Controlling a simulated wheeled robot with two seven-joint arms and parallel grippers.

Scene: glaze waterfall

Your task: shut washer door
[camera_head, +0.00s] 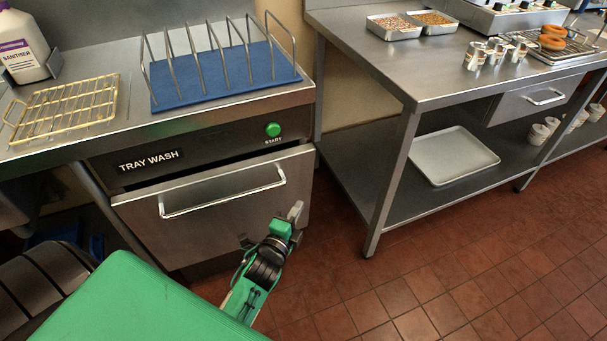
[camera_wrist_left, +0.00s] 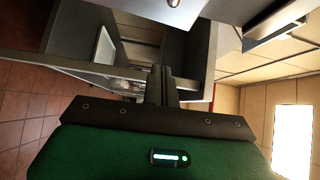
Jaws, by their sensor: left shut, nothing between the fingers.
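The washer door (camera_head: 225,225) is the steel front panel under the "TRAY WASH" control strip (camera_head: 200,150), with a long bar handle (camera_head: 222,196) across it. A dark gap shows along its top edge, so it looks almost upright and slightly ajar. My left gripper (camera_head: 297,212) is in front of the door's lower right corner, below the right end of the handle; I cannot tell if it touches the door. Its fingers are together and empty, and they also show in the left wrist view (camera_wrist_left: 161,84). My right gripper is not in view.
A blue rack (camera_head: 225,80) and a wire grid (camera_head: 65,105) lie on the worktop above, beside a sanitiser bottle (camera_head: 22,45). A steel table (camera_head: 400,75) stands to the right, with a leg near the washer. The tiled floor (camera_head: 450,270) in front is clear.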

